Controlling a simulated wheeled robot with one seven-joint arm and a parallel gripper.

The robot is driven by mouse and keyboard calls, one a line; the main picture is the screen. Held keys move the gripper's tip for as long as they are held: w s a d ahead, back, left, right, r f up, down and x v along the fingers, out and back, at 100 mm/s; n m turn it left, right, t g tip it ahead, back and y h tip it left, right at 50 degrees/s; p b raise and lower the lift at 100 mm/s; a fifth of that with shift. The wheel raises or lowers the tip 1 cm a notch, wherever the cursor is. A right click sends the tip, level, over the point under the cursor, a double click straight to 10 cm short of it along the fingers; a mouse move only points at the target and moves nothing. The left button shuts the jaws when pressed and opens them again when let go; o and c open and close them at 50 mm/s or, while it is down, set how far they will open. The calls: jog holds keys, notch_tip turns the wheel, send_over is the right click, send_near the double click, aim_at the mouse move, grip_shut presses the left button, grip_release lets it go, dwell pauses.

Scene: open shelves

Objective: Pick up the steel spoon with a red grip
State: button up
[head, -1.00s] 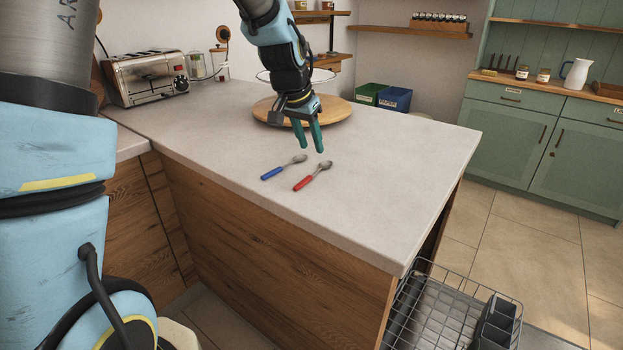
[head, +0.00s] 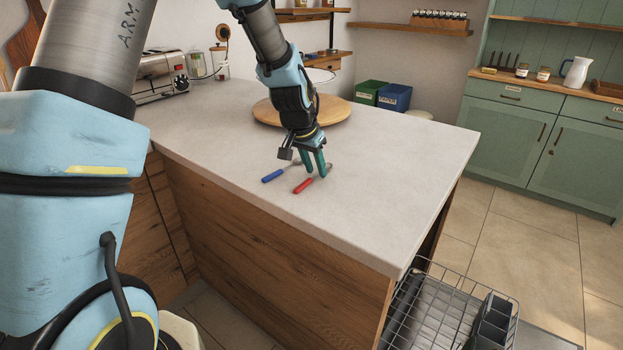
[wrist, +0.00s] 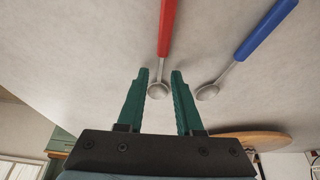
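The spoon with a red grip (head: 304,185) lies on the pale countertop (head: 400,165); my fingers hide part of its steel end in the head view. In the wrist view its red handle (wrist: 167,28) runs to the top edge, and its steel bowl (wrist: 158,90) shows between my fingertips. My gripper (head: 317,173) is low over the counter at the spoon's bowl end. In the wrist view my gripper (wrist: 160,72) is open, with a finger on either side of the bowl and gaps to both. I cannot tell its exact height above the counter.
A blue-handled spoon (head: 273,175) lies just left of the red one; it also shows in the wrist view (wrist: 265,30). A round wooden board (head: 338,108) is behind my gripper. A toaster (head: 160,72) stands at the back left. The counter's right side is clear.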

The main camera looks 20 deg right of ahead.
grip_shut()
dwell(0.5)
